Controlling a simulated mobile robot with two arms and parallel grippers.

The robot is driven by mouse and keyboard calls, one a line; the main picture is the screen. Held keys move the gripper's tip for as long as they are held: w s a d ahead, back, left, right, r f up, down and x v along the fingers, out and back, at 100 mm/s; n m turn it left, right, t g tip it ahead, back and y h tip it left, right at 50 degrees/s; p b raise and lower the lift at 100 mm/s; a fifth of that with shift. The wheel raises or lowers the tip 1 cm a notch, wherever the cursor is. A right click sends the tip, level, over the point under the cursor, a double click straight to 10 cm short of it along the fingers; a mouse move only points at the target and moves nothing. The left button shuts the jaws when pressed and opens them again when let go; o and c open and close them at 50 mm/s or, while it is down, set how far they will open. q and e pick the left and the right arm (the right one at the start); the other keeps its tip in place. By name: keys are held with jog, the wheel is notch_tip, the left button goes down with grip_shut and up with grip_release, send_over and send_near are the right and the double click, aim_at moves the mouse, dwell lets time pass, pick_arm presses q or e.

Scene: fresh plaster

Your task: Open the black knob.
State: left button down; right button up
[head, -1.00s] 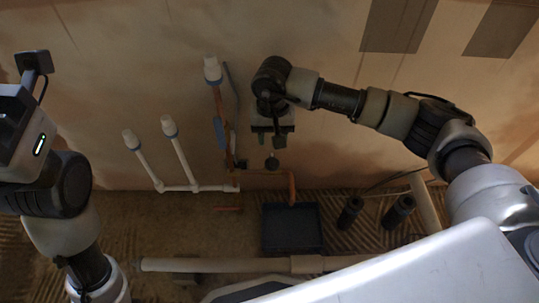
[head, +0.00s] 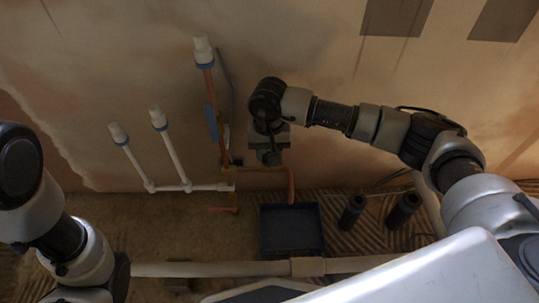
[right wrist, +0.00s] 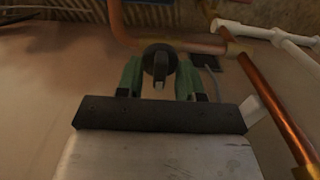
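The black knob (right wrist: 160,60) is round with a raised bar across its face. In the right wrist view it sits between the two green fingers of my right gripper (right wrist: 160,80), at their tips. The fingers are spread to either side of it; whether they touch it is hard to tell. In the head view my right gripper (head: 270,157) points down along the wall and hides the knob. My left arm is at the left edge of the head view, and its gripper is out of the picture.
Copper pipes (right wrist: 278,100) run beside and behind the knob. White capped pipes (head: 175,150) stand left of it. A dark tray (head: 290,230) and two black cylinders (head: 352,211) are on the floor below. A long pale pipe (head: 210,269) lies in front.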

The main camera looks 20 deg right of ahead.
grip_shut()
jog(key=n+b, duration=0.1)
jog(key=n, duration=0.2)
jog(key=shift+f+b, duration=0.15)
jog(key=shift+b, duration=0.25)
jog(key=n+b, duration=0.1)
jog(key=n, duration=0.2)
jog(key=shift+n, duration=1)
jog(key=shift+o, duration=0.9)
grip_release()
